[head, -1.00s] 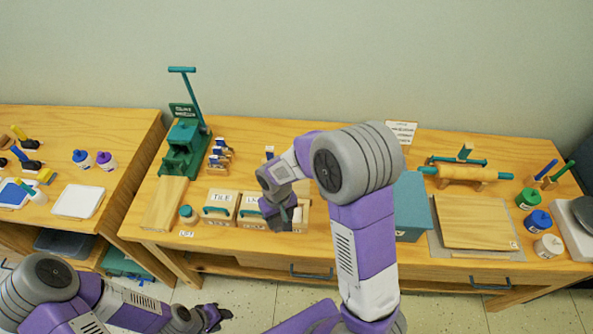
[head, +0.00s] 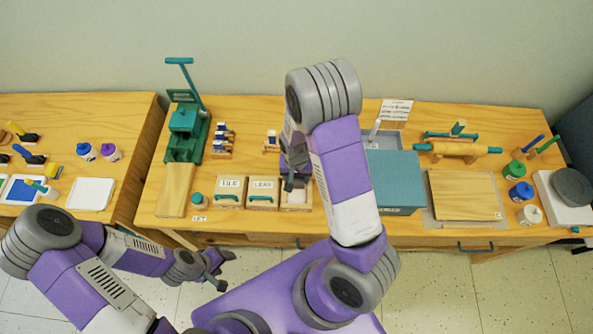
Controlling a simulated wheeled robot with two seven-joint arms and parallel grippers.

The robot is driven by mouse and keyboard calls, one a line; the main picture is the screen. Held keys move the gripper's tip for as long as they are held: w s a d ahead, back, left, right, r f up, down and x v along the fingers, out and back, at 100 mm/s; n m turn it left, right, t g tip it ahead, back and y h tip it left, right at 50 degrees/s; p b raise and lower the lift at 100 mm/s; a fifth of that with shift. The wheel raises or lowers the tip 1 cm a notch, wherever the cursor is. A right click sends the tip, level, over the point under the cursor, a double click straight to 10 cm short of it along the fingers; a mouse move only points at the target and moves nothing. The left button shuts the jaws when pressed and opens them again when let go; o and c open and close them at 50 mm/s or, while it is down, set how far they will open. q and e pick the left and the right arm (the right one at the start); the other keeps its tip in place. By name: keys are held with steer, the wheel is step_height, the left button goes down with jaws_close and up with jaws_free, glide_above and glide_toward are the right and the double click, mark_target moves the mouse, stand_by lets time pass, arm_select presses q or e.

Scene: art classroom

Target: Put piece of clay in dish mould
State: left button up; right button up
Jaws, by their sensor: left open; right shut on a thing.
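My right gripper (head: 295,184) reaches down over a third wooden mould box (head: 300,206), to the right of the boxes labelled TILE (head: 230,192) and LEAF (head: 263,194). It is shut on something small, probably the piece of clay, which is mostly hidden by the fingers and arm. I cannot tell whether it touches the box. The third box shows no teal handle, and its label is not readable. The other two have teal handles. My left gripper (head: 222,271) is open and empty, low in front of the table.
A green press (head: 185,135) with a lever stands at the left of the table. A teal box (head: 396,182) stands close to the right of my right arm. A wooden board (head: 464,194), rolling pin (head: 458,149) and several jars are farther right.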

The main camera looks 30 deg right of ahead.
steer(key=shift+f+b, duration=4.2)
steer(key=shift+f, duration=0.7)
steer(key=o, duration=1.4)
steer(key=shift+o, duration=0.2)
steer(key=shift+r, duration=0.1)
step_height(320, 180, up, 8)
steer(key=p, duration=0.7)
